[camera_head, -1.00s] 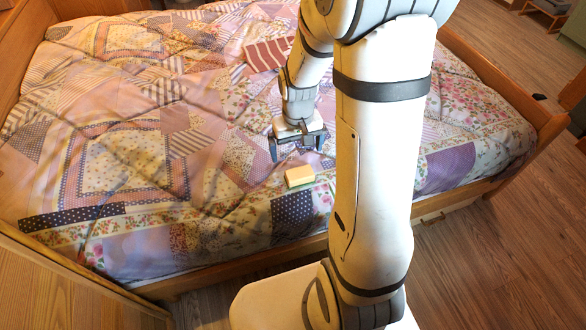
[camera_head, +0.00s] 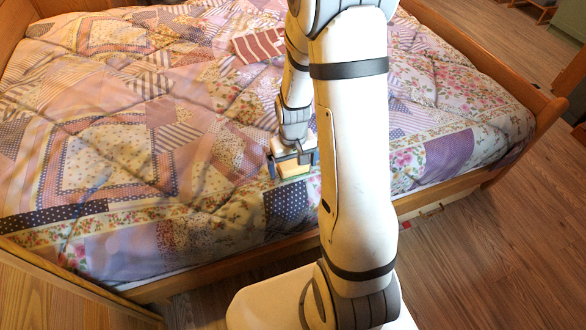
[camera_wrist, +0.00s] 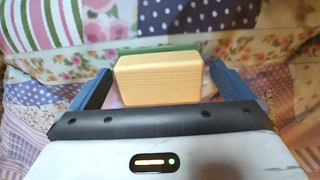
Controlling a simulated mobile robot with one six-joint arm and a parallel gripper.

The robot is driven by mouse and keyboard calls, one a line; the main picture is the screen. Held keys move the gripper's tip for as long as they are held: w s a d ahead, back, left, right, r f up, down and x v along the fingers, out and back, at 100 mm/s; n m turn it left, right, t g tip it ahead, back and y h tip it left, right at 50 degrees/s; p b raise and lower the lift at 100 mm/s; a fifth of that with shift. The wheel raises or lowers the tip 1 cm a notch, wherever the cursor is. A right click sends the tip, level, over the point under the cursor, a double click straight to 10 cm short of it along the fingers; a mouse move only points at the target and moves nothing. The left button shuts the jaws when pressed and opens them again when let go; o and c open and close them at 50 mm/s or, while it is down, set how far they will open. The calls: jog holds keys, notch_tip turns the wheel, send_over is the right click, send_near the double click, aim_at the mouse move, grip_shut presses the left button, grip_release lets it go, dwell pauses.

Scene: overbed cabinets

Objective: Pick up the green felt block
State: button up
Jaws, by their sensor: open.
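The block shows a pale wooden body (camera_wrist: 160,79) with a strip of green felt (camera_wrist: 158,50) along its far side in the wrist view. It lies on the patchwork quilt near the bed's front edge. My gripper (camera_wrist: 155,88) is open, with one dark finger on each side of the block and a visible gap at each side. In the head view my gripper (camera_head: 293,168) is low over the block (camera_head: 294,170) and hides part of it. I cannot tell whether the fingers touch the quilt.
The patchwork quilt (camera_head: 115,150) covers the bed and is wrinkled. A red striped cloth (camera_head: 258,45) lies farther back. The wooden bed rail (camera_head: 440,202) runs along the front, with open floor (camera_head: 480,250) to the right.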

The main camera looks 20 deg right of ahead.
aim_at(291, 161)
jog(key=c, duration=1.1)
jog(key=r+p, duration=0.1)
jog(key=r, duration=0.2)
jog(key=r+p, duration=0.1)
jog(key=r, duration=0.2)
jog(key=r+p, duration=0.1)
jog(key=r, duration=0.3)
jog(key=shift+w+a+p, duration=0.1)
jog(key=shift+w+p, duration=0.2)
jog(key=shift+w, duration=0.05)
jog(key=w+a+r+p, duration=0.1)
jog(key=w+a+r, duration=0.25)
jog(key=w, duration=0.55)
notch_tip(291, 161, up, 11)
jog(key=s+p, duration=0.2)
jog(key=p, duration=2)
jog(key=shift+s+a, duration=0.15)
jog(key=shift+a, duration=0.05)
